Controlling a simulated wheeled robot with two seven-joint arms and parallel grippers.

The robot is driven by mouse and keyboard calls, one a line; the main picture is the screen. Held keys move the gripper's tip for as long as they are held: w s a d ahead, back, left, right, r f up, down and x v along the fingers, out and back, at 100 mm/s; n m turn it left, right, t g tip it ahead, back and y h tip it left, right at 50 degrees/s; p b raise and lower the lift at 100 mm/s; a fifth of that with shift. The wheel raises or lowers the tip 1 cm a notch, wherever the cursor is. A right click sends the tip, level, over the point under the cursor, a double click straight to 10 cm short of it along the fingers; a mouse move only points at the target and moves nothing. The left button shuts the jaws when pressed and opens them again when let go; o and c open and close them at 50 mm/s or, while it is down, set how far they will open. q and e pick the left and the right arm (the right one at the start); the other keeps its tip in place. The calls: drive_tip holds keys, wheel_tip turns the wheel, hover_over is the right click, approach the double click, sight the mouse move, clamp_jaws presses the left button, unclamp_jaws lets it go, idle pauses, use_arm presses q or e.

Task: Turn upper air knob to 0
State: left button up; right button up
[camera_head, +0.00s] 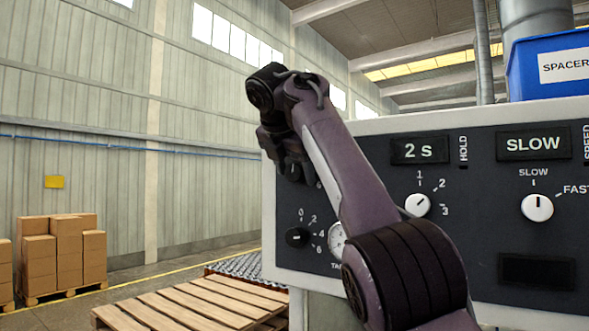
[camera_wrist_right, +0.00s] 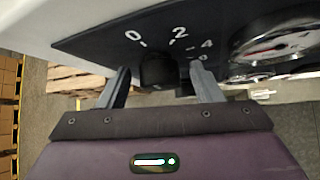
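The control panel (camera_head: 470,260) stands on the right. My right gripper (camera_head: 293,170) is at its upper left part and hides the upper air knob in the head view. In the right wrist view a black knob (camera_wrist_right: 158,69) with the marks 0, 2, 4 and 6 sits between the two fingers of my right gripper (camera_wrist_right: 160,74). The fingers are apart, one on each side of the knob; I cannot tell whether they touch it. The knob's pointer cannot be made out. A lower black knob (camera_head: 298,237) with a similar scale shows below the gripper. My left gripper is not in view.
A round gauge (camera_wrist_right: 280,45) is right of the knob in the wrist view. The panel also has a white hold knob (camera_head: 418,205) and a white speed knob (camera_head: 538,207). A blue bin (camera_head: 524,75) stands on top. A wooden pallet (camera_head: 190,305) lies on the floor left.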

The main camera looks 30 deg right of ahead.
drive_tip(key=shift+r, duration=0.1)
drive_tip(key=v, duration=0.7)
drive_tip(key=shift+s+a+r, duration=0.15)
drive_tip(key=shift+a+r, duration=0.05)
drive_tip(key=shift+f, duration=0.1)
